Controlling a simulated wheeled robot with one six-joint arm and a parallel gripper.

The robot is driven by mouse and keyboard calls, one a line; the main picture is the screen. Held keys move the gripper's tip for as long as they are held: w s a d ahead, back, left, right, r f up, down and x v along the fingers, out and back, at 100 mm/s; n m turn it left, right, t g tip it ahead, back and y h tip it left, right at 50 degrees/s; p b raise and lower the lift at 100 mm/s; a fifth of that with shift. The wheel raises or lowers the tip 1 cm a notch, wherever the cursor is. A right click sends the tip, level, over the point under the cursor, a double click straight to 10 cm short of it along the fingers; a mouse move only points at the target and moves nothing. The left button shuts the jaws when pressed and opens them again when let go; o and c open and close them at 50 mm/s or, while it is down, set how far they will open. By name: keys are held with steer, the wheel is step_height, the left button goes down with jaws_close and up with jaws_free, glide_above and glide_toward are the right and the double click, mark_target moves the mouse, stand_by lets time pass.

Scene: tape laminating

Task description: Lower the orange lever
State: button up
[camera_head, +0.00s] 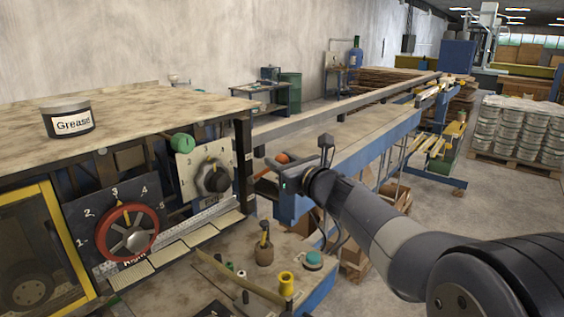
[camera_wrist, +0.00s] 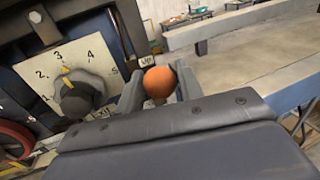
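The orange lever's round knob (camera_wrist: 159,83) shows in the wrist view, between the two fingers of my gripper (camera_wrist: 161,74). The fingers stand apart on either side of it, and I see no firm grip; whether either one touches the knob is unclear. The lever's stem is hidden. In the head view the orange lever (camera_head: 278,158) is at the right end of the machine, beside and partly behind the left finger of my gripper (camera_head: 297,152). The fingers are spread there as well.
A grey dial (camera_head: 214,178) on a numbered plate and a red handwheel (camera_head: 127,230) are on the machine front at left. A green knob (camera_head: 182,144) and a grease tin (camera_head: 67,118) are near the top. A long blue-sided table (camera_head: 372,140) runs behind my gripper.

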jaws_close()
steer(key=shift+f+b, duration=0.25)
steer(key=shift+b, duration=0.3)
steer(key=b, duration=0.2)
steer(key=f+t+b, duration=0.1)
steer(key=b, duration=0.2)
steer(key=shift+s+d+f, duration=0.2)
steer(key=shift+s+d, duration=0.05)
steer(key=shift+d, duration=0.05)
step_height(320, 180, down, 10)
steer(key=d+m+t+y+b, duration=0.1)
steer(key=b, duration=1.7)
steer(key=shift+s+r+t+y, duration=0.25)
steer(key=shift+s+t+y, duration=0.05)
steer(key=shift+s, duration=0.15)
steer(key=shift+d, duration=0.1)
